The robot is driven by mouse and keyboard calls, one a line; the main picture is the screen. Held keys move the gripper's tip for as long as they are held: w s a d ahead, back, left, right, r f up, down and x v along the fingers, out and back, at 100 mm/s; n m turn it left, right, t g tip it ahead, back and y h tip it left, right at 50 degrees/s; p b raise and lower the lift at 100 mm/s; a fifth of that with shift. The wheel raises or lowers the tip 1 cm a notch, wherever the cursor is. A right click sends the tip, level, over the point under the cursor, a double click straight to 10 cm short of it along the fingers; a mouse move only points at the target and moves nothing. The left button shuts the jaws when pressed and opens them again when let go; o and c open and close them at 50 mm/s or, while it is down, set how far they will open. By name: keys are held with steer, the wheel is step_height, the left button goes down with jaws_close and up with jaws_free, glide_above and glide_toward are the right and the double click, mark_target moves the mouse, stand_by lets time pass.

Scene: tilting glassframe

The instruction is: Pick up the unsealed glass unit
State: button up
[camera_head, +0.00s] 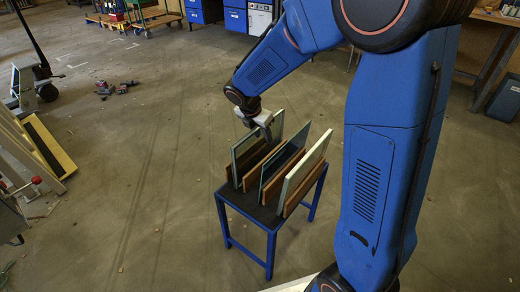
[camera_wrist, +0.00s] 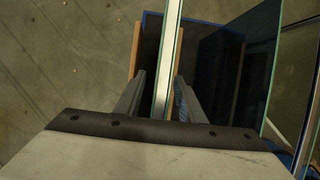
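Three glass units stand upright, side by side, in wooden slotted holders on a small blue table (camera_head: 240,205). The left unit (camera_head: 243,155) has a pale greenish edge, the middle unit (camera_head: 283,165) looks dark, and the right unit (camera_head: 305,172) has a thick whitish edge. I cannot tell which is unsealed. My gripper (camera_head: 262,127) is at the top of the left unit. In the wrist view my gripper's fingers (camera_wrist: 159,78) straddle that unit's edge (camera_wrist: 168,55). A gap shows at the left finger; the right finger is close to or touching the glass.
The middle unit (camera_wrist: 255,65) stands close to the right of my fingers in the wrist view. A yellow-edged frame (camera_head: 45,145) and a cart are at the left. Blue cabinets (camera_head: 203,10) stand at the back. The floor around the table is mostly clear.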

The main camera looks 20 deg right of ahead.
steer(key=shift+f, duration=0.1)
jaws_close()
stand_by(1.4)
